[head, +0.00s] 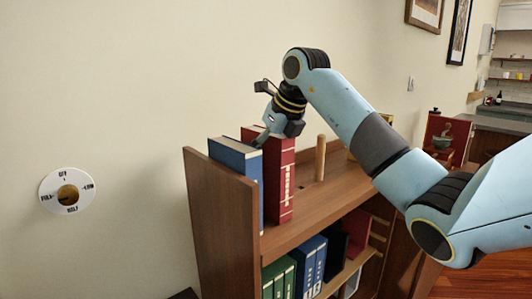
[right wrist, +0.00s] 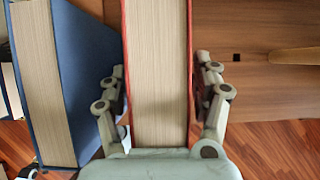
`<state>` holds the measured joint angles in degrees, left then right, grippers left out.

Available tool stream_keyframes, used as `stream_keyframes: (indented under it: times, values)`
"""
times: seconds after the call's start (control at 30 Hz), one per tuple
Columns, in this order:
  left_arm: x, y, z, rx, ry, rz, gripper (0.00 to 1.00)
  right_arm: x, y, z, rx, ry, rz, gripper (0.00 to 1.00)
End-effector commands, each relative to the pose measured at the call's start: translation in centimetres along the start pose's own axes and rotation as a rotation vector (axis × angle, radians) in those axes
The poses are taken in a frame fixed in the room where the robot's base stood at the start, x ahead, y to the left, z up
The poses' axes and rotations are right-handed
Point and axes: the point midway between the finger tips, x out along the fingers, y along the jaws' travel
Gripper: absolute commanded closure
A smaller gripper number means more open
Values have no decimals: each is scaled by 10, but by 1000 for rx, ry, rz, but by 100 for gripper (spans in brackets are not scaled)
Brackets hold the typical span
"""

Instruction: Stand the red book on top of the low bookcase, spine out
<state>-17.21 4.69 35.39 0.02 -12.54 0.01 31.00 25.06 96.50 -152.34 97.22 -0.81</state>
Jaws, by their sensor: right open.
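The red book (head: 283,182) stands upright on top of the low bookcase (head: 310,208), its marked red spine facing out toward the front. It is beside a blue book (head: 238,175). My right gripper (head: 262,138) is at the top of the red book. In the right wrist view, the open fingers of my right gripper (right wrist: 160,75) are on either side of the red book (right wrist: 157,70), with its page edges between them. Small gaps seem to show beside the fingers. My left gripper is out of view.
The blue book (right wrist: 75,75) stands close to the left finger. A wooden peg (head: 320,158) rises from the bookcase top to the right. A wall dial (head: 67,191) is at the left.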

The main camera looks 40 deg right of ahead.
Motion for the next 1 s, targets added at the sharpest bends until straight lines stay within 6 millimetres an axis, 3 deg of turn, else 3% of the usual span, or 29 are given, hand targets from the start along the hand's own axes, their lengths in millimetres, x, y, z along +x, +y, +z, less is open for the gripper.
stream_keyframes:
  times: [0.53, 0.7, 1.0]
  values:
    - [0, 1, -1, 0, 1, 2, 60, -103, -1, 2, -2, -8, -3, 35]
    - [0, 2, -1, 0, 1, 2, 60, -117, 0, 1, -1, -6, -2, 35]
    - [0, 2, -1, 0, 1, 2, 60, -119, 0, 1, -1, -5, -1, 35]
